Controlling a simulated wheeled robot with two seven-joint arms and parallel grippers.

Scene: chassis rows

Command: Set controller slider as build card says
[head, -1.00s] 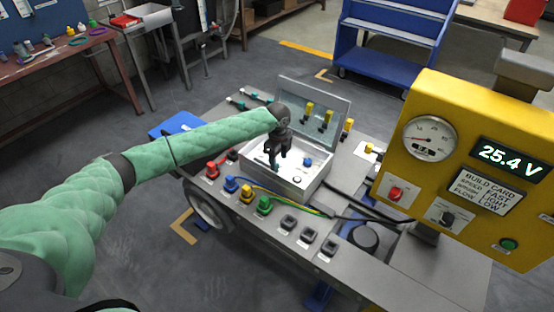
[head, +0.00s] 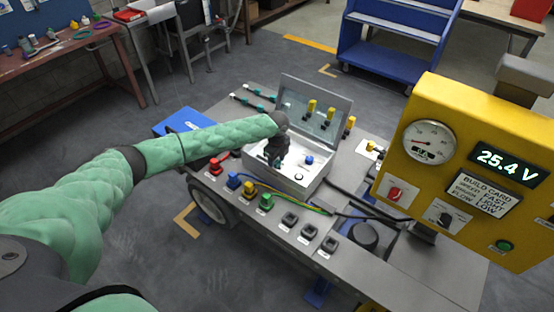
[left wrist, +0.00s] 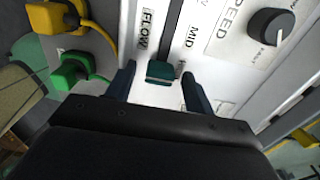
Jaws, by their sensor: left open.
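The controller is an open, light-coloured box (head: 312,186) on the grey chassis, with its clear lid raised. My left gripper (head: 274,163) points down into its left part and partly hides the panel. In the left wrist view, the teal slider knob (left wrist: 160,72) sits between the two spread fingertips of my left gripper (left wrist: 160,84), with gaps visible beside it. The slot runs past the FLOW and MID labels; the knob is beyond MID, beside a partly hidden label. A dark SPEED dial (left wrist: 270,28) is to the right. The build card (head: 482,192) ends with a LOW line. My right gripper is out of view.
A yellow test stand (head: 425,105) with a gauge and a 25.4 V display stands at the right. Red, blue, yellow and green connectors (head: 266,202) line the chassis edge, with cables behind. The raised lid (head: 330,105) stands behind my gripper.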

